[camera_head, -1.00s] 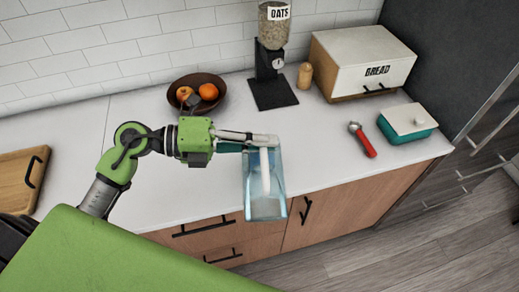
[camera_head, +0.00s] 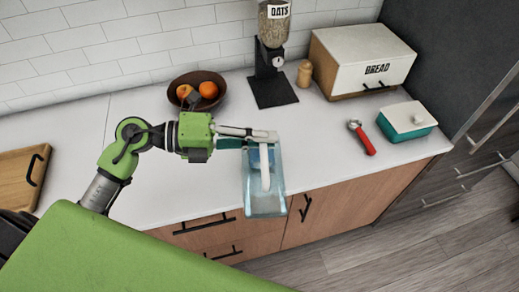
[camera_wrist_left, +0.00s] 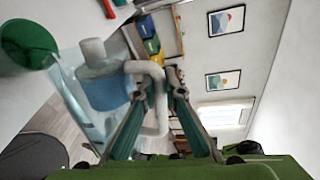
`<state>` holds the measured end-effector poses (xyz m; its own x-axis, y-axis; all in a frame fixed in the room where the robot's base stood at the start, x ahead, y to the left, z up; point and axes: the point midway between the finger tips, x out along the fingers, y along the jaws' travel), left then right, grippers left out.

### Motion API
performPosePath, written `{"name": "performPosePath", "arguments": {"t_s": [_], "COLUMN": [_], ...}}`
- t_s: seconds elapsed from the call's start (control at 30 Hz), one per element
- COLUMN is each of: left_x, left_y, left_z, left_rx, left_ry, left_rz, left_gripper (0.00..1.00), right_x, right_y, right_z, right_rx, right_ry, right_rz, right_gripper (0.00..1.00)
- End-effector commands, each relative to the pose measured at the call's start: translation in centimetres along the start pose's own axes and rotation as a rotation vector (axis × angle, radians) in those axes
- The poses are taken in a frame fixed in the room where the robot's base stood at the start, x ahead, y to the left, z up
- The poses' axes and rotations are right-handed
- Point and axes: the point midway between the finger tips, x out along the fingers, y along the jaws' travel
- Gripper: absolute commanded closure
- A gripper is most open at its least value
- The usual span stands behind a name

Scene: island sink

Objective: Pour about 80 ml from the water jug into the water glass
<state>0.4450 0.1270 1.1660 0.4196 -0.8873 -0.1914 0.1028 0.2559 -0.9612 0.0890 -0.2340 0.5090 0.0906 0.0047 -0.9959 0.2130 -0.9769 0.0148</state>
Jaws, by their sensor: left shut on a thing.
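My left gripper (camera_head: 270,137) is shut on the pale handle (camera_head: 265,168) of the water jug. The jug (camera_head: 279,195) is clear and bluish, and it overlaps the counter's front edge in the head view. A bluer patch shows inside its outline near the gripper. In the left wrist view the handle (camera_wrist_left: 158,125) sits between the fingers of the left gripper (camera_wrist_left: 160,85), with the clear jug body (camera_wrist_left: 70,80) to the left. I cannot make out the water glass clearly; the jug may hide it. My right gripper is not in view.
A fruit bowl (camera_head: 215,99) and an oats dispenser (camera_head: 273,58) stand at the back. A bread box (camera_head: 340,60), a red-handled tool (camera_head: 366,144) and a teal dish (camera_head: 400,133) are to the right.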

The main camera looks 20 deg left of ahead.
Motion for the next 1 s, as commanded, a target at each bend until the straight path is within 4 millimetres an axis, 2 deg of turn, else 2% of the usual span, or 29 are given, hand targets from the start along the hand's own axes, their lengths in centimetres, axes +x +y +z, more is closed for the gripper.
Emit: {"name": "performPosePath", "arguments": {"t_s": [1.0], "left_x": [-0.02], "left_y": [-0.36], "left_z": [0.7], "left_rx": [-0.036], "left_ry": [0.007], "left_rz": [-0.003], "left_gripper": [1.0], "right_x": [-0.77], "right_y": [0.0], "right_z": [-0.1], "right_rx": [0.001], "right_ry": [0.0], "right_rz": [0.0], "right_gripper": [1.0]}}
